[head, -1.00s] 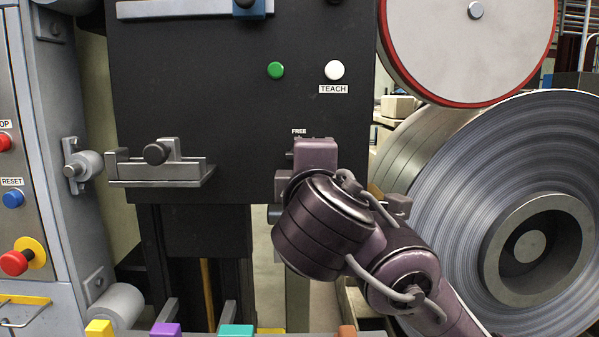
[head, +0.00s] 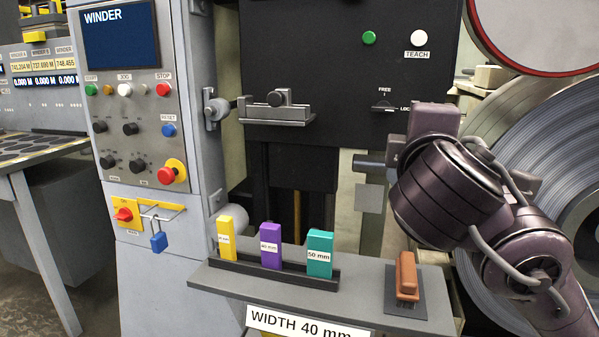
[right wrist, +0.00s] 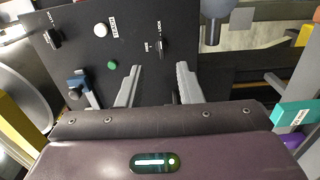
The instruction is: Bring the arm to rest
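My right arm comes in from the right in the head view. Its dark purple gripper body (head: 434,122) is in front of the black panel's right edge, just right of the FREE/LOCK switch (head: 384,107). Its fingers are hidden there. In the right wrist view the two grey fingers of my right gripper (right wrist: 160,85) are spread apart with nothing between them. They point toward the black panel (right wrist: 140,50), with the green button (right wrist: 112,65) and white TEACH button (right wrist: 100,30) to their left. My left gripper is not in view.
A grey shelf (head: 215,277) holds yellow (head: 226,240), purple (head: 270,247) and teal (head: 319,255) width blocks and a brown-handled brush (head: 406,275). The large steel coil (head: 530,135) stands behind my right arm. The winder control panel (head: 125,95) is at left.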

